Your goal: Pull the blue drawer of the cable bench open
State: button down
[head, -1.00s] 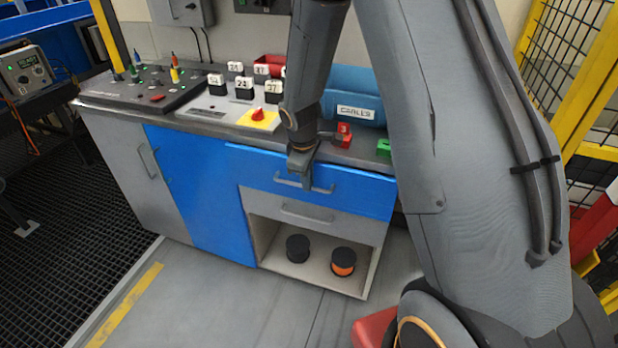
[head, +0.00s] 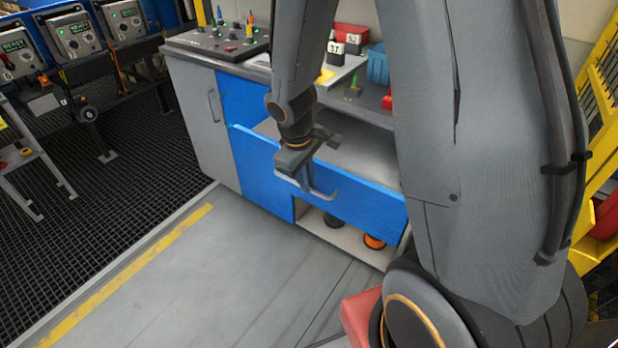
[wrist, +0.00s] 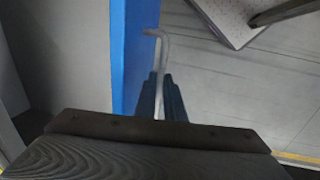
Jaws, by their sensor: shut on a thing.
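The blue drawer (head: 362,204) of the cable bench stands out from the bench, pulled open. Its inside (head: 372,152) shows as a bare grey area behind the blue front. My gripper (head: 298,176) is at the drawer front and shut on the grey bar handle (head: 324,194). In the wrist view the two dark fingers of my gripper (wrist: 160,95) close around the handle (wrist: 158,36), beside the blue drawer front (wrist: 130,60). The cable bench (head: 205,120) has a grey door and a blue door at its left. My arm hides part of the bench top.
Below the drawer, an open shelf (head: 345,246) holds a dark spool (head: 333,221) and an orange-black spool (head: 374,242). Grey floor (head: 225,285) in front is clear. Yellow fencing (head: 600,120) stands at right, control boxes (head: 75,38) at left.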

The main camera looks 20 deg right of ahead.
jog(key=shift+s+a, duration=0.1)
jog(key=shift+a, duration=0.2)
jog(key=c, duration=2.1)
grip_release()
jog(key=shift+r, duration=0.15)
jog(key=r, duration=0.5)
jog(key=s+a+r, duration=0.1)
jog(key=r, duration=0.1)
jog(key=shift+a+r, duration=0.1)
jog(key=shift+r, duration=0.1)
